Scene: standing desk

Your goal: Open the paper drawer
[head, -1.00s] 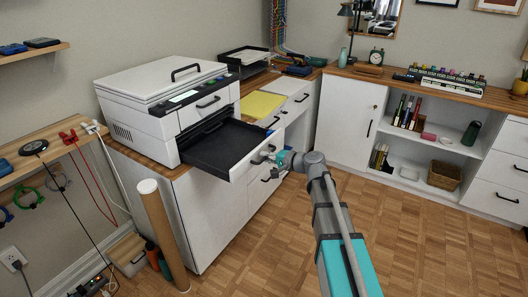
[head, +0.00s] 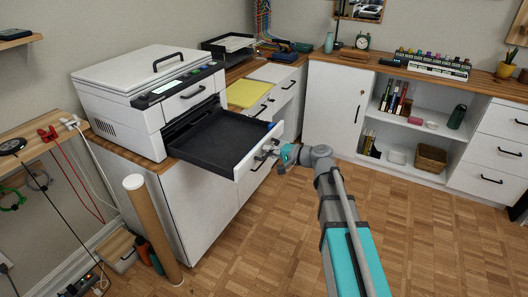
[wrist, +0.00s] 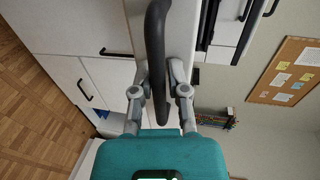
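The white printer (head: 125,105) stands on the cabinet at left in the head view. Its paper drawer (head: 212,143) is pulled well out, showing an empty-looking dark inside and a white front panel. My gripper (head: 271,150) is at the middle of that panel, on its outer side. In the wrist view the black drawer handle (wrist: 156,50) runs between the two fingers of my gripper (wrist: 159,72), which close on it from both sides. The fingertips' contact is partly hidden by the handle.
A cardboard tube (head: 152,225) stands upright in front of the cabinet. A yellow pad (head: 248,93) and a black tray (head: 230,47) lie behind the drawer on the counter. Parquet floor (head: 420,240) is free at right.

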